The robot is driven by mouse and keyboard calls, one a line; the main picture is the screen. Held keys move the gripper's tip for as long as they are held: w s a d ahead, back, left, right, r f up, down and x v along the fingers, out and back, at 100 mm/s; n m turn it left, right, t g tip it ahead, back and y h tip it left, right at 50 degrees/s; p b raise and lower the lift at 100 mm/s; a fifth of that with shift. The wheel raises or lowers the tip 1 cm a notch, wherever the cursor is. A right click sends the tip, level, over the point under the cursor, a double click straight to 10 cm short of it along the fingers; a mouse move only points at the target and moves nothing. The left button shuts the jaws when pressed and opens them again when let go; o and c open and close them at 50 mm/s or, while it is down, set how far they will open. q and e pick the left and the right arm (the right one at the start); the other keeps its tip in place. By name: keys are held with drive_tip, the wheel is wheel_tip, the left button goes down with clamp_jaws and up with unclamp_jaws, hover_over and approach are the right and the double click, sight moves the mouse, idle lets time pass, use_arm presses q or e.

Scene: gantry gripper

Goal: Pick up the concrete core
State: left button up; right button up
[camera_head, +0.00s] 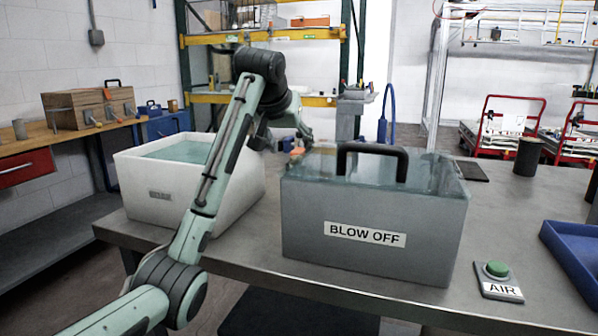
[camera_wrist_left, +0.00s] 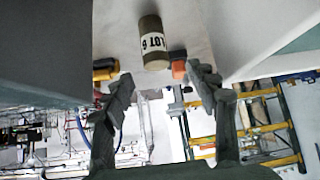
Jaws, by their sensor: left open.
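A grey-brown concrete core (camera_wrist_left: 153,28), a short cylinder with a white label reading LOT 6, shows in the left wrist view on the pale table surface. It lies ahead of my left gripper (camera_wrist_left: 160,76), between the two spread fingers and beyond their tips. The fingers are open and empty, with a visible gap to the core. In the head view my left gripper (camera_head: 299,131) reaches behind the grey BLOW OFF box (camera_head: 330,268), and I cannot make out this core there. My right gripper is in neither view.
A white tub (camera_head: 135,190) of liquid stands left of the BLOW OFF box, which has a black handle (camera_head: 345,160). A yellow object (camera_wrist_left: 104,68) and an orange one (camera_wrist_left: 178,69) flank the core. A green AIR button (camera_head: 497,268), dark cylinder (camera_head: 528,157) and blue tray (camera_head: 575,255) are right.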

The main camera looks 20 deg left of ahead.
use_arm(q)
drive_tip(key=x, duration=0.7)
drive_tip(key=shift+w+d+f+p, duration=0.2)
drive_tip(key=shift+d+p, duration=0.05)
drive_tip(key=shift+p, duration=0.15)
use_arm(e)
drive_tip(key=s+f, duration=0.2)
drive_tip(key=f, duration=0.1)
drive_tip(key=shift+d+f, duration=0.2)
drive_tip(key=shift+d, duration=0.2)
use_arm(q)
drive_tip(key=shift+c, duration=0.3)
clamp_jaws()
drive_tip(key=shift+r, duration=0.1)
